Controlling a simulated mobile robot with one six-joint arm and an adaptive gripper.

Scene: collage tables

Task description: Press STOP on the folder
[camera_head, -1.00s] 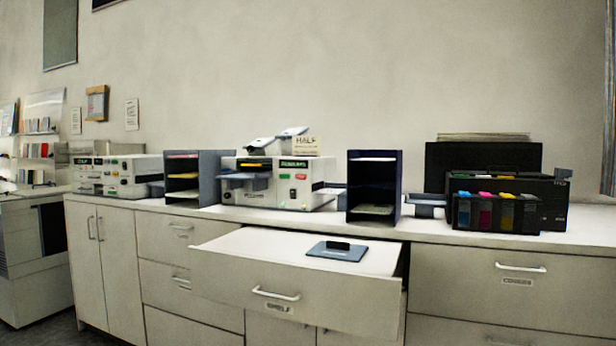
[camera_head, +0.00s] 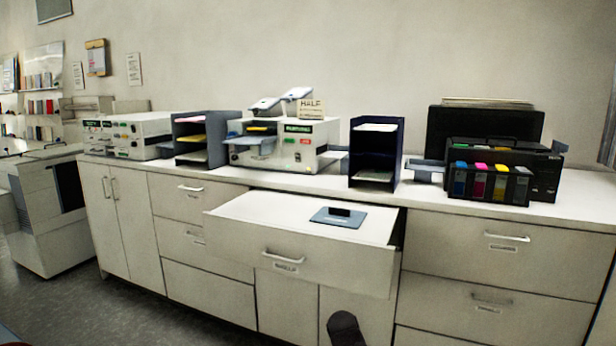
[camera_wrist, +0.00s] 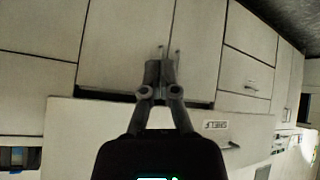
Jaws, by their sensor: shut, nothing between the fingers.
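A white desktop machine (camera_head: 310,156) with a green label, likely the folder, stands mid-counter in the head view. Its label is too blurred to read surely. Its front has a small red patch (camera_head: 304,141) and a small green patch (camera_head: 297,155); no STOP lettering is legible. My gripper (camera_wrist: 159,72) is shut and empty in the wrist view, in front of pale cabinet fronts, away from the machine. A dark rounded part of my arm shows at the bottom of the head view.
An open drawer (camera_head: 265,213) juts out below the machine, with a blue pad (camera_head: 352,222) on it. Dark sorters (camera_head: 355,155) (camera_head: 185,155) flank the machine. Another white machine (camera_head: 130,150) stands left, a black printer (camera_head: 548,180) right.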

